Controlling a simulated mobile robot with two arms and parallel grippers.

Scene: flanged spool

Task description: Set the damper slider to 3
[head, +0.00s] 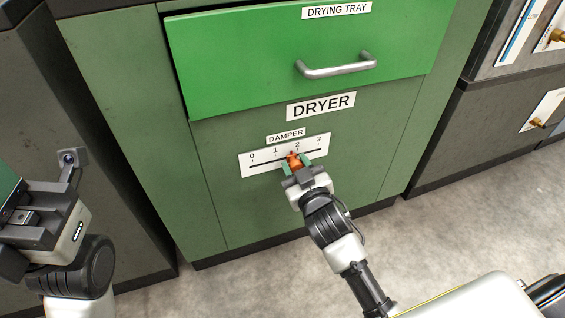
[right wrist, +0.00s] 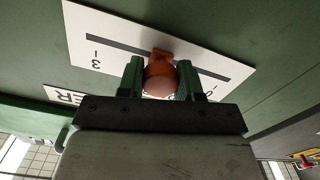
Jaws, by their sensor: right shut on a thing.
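The white damper scale (head: 260,168) is on the green front of the dryer, marked 0 to 3 from left to right, with a dark slot. The orange slider knob (head: 293,161) sits in the slot close to the 2, on its left side. My right gripper (head: 296,168) is shut on the knob, one finger on each side. The right wrist view shows the orange knob (right wrist: 158,78) between the two green fingers (right wrist: 160,82), with the 3 to the left. The fingers hide part of the scale. My left gripper (head: 45,190) is at the left edge, away from the dryer and partly cut off; its jaw opening is unclear.
The green drying tray drawer (head: 240,60) with a grey handle (head: 336,68) juts out above the damper. A dark cabinet (head: 450,125) with other brass-coloured knobs stands to the right. A dark unit (head: 100,170) stands at the left. Grey floor (head: 470,200) is clear at the right.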

